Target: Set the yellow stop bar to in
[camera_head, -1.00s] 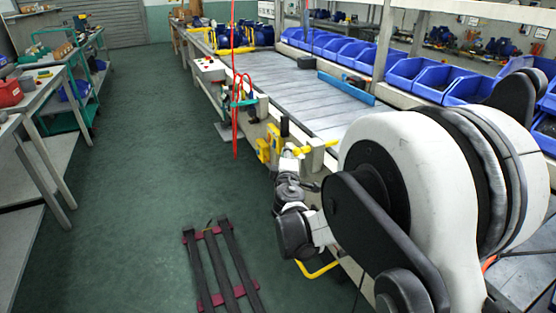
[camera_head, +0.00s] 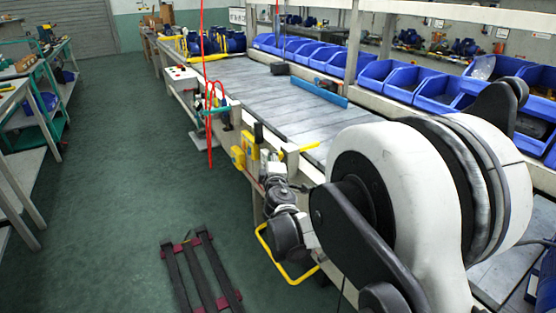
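The yellow stop bar (camera_head: 299,148) shows as a short yellow piece at the near edge of the conveyor (camera_head: 285,98), sticking out over its surface. My gripper (camera_head: 273,168) is small and dark in the picture, just below and left of the bar, beside the conveyor's side. Whether it touches the bar cannot be told. Its fingers are too small and partly hidden to show whether they are open or shut.
Yellow boxes (camera_head: 249,146) sit on the conveyor's side left of my gripper. A red coiled hose (camera_head: 209,120) hangs further along. A yellow loop (camera_head: 284,262) is below my wrist. Blue bins (camera_head: 388,79) line the far side. A dark pallet (camera_head: 201,273) lies on the open green floor.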

